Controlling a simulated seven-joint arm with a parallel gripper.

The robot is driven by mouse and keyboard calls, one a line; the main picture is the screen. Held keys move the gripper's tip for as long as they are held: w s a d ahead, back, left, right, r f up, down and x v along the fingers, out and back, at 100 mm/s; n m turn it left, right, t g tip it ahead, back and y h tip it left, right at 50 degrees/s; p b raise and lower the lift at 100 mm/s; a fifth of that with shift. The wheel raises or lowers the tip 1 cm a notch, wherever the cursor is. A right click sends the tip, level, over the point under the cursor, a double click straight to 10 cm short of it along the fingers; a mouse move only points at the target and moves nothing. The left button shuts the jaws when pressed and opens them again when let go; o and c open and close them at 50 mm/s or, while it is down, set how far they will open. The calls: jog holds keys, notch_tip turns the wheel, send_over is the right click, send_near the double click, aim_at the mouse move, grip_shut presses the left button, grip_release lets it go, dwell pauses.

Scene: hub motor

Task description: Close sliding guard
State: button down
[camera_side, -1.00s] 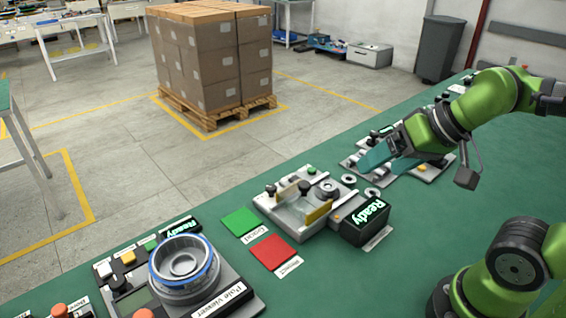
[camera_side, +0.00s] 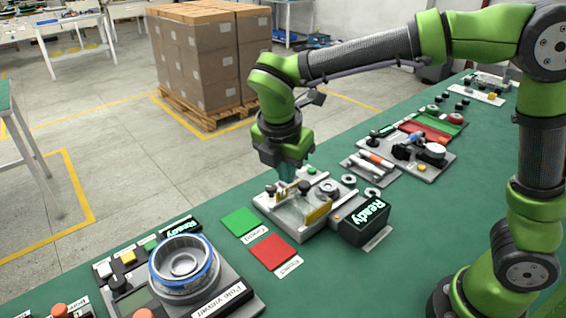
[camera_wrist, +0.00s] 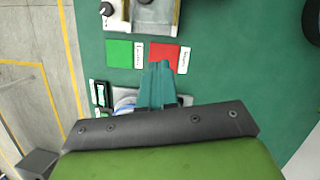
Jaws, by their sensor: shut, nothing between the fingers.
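The station with the sliding guard (camera_side: 310,207) is a pale fixture near the table's front-left edge in the side view. The guard looks like a clear cover with yellow edges (camera_side: 319,212) and dark knobs. How far it is open I cannot tell. In the wrist view the fixture (camera_wrist: 160,12) is cut off by the top edge. My gripper (camera_side: 290,178) points down above the far-left end of the fixture; contact is not clear. Its teal fingers are shut and empty, and also show in the wrist view (camera_wrist: 160,66).
A black display reading Ready (camera_side: 367,221) stands right of the fixture. A green pad (camera_side: 240,221) and a red pad (camera_side: 273,252) lie left of it. A pole viewer (camera_side: 186,268) is nearer the camera. Other fixtures (camera_side: 410,150) stand farther along the green table.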

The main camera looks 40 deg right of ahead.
jog(key=r+n, duration=0.1)
jog(key=n, duration=0.2)
send_over(299, 204)
jog(key=a, duration=0.1)
jog(key=f, duration=1)
jog(key=shift+s, duration=0.25)
jog(key=shift+w+d, duration=0.25)
jog(key=shift+d, duration=0.25)
jog(key=d, duration=0.9)
jog(key=shift+d, duration=0.4)
jog(key=shift+s+a+f, duration=0.1)
